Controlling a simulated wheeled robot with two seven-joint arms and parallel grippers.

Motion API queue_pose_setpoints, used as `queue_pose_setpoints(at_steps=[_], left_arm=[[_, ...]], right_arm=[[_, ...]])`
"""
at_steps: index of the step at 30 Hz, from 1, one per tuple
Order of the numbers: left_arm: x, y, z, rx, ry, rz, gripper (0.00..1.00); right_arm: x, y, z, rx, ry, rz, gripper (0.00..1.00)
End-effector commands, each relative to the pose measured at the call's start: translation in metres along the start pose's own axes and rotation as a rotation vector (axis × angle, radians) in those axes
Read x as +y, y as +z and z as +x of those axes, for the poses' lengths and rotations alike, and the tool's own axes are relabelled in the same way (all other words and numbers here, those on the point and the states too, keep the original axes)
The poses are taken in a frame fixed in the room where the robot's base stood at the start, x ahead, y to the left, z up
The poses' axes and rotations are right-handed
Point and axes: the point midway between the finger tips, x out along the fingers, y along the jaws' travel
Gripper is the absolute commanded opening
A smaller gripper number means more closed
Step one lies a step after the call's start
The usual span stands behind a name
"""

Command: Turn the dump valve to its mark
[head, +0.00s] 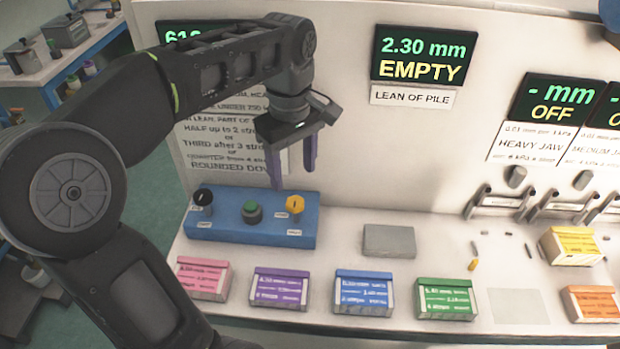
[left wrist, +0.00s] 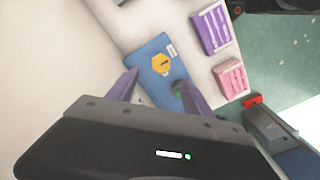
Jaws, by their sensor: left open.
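A blue control box (head: 236,232) stands at the back left of the bench. It carries a black knob (head: 203,199) at left, a green button (head: 251,211) in the middle and a yellow valve knob (head: 295,204) with a dark line at right. The yellow knob also shows in the left wrist view (left wrist: 161,65). My left gripper (head: 292,184) is open and empty, pointing down above the box, close to the yellow knob. In the left wrist view its purple fingers (left wrist: 158,84) are spread, with the yellow knob beyond their tips. The labels by the knobs are too small to read. My right gripper is not seen.
Pink (head: 203,278), purple (head: 281,288), blue (head: 362,292) and green (head: 446,298) labelled blocks line the bench front. A grey plate (head: 389,241) lies right of the box. A display (head: 424,57) reads 2.30 mm EMPTY. Clamps (head: 497,202) stand at right.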

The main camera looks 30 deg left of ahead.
Motion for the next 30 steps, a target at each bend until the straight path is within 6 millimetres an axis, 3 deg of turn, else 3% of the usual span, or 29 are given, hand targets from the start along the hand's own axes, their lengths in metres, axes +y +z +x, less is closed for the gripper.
queue_pose_setpoints(at_steps=[14, 30], left_arm=[[0.000, 0.000, 0.006, -0.001, -0.001, 0.001, 0.60], [0.000, 0.000, 0.075, -0.001, -0.002, 0.000, 0.60]], right_arm=[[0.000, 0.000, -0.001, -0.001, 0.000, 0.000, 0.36], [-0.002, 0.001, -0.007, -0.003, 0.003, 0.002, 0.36]])
